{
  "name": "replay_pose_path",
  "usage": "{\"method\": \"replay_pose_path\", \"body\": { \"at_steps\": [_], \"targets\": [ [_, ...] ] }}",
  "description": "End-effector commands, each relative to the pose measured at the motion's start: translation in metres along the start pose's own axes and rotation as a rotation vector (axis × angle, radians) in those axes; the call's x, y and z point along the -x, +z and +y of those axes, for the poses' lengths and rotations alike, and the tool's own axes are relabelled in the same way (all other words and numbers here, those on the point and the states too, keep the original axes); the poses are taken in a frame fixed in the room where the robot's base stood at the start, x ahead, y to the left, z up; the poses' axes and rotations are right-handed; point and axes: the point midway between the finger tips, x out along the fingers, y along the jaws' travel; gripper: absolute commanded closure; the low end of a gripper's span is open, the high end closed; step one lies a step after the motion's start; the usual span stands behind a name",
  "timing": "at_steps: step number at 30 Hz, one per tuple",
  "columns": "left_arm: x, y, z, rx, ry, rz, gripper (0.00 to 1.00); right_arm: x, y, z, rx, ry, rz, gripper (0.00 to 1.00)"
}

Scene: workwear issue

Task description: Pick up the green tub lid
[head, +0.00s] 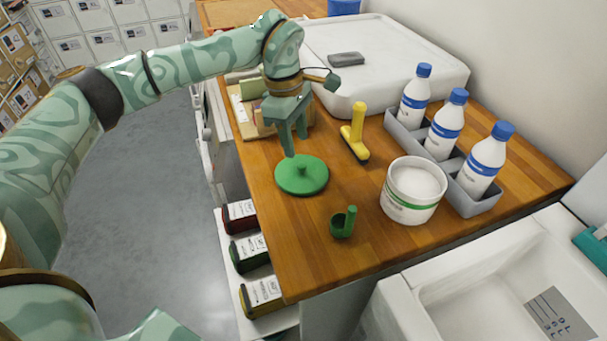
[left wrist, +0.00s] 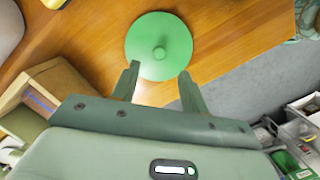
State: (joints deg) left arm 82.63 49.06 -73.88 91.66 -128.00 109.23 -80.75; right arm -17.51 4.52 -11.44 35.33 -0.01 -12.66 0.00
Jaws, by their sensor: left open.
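The green tub lid (head: 302,177) is a flat round disc with a small knob in its middle, lying on the wooden counter near its left edge. It also shows in the left wrist view (left wrist: 166,58), just past the fingertips. My left gripper (head: 293,143) is open and empty above the lid's far side, pointing down. In the left wrist view its two fingers (left wrist: 160,80) stand apart, with the knob roughly between and beyond them. The white tub (head: 413,190) with a green band stands to the right of the lid. My right gripper is not in view.
Three blue-capped bottles (head: 443,124) stand in a grey caddy (head: 462,196). A wooden box (head: 245,128) is behind my gripper.

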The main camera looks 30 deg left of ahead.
Motion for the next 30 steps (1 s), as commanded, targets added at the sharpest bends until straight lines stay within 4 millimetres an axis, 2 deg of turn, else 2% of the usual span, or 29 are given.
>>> {"method": "replay_pose_path", "body": {
  "at_steps": [1,8,16,23,25,28,30],
  "targets": [
    [-0.009,0.000,0.000,0.001,-0.003,-0.001,0.55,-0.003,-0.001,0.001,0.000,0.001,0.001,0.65],
    [-0.024,0.001,0.001,0.000,-0.001,-0.001,0.55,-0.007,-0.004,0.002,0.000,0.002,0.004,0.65],
    [-0.066,0.001,0.003,0.001,-0.004,-0.002,0.55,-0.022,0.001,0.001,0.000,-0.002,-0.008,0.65],
    [-0.068,0.001,0.003,0.001,0.001,-0.002,0.55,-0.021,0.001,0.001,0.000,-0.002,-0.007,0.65],
    [-0.068,0.001,0.003,0.000,0.001,-0.002,0.69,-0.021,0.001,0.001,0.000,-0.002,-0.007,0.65],
    [-0.068,0.001,0.003,0.000,0.001,-0.002,0.97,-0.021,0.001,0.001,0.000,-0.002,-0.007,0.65],
    [-0.068,0.001,0.003,0.000,0.001,-0.002,1.00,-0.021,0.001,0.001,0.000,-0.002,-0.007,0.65]
  ]
}}
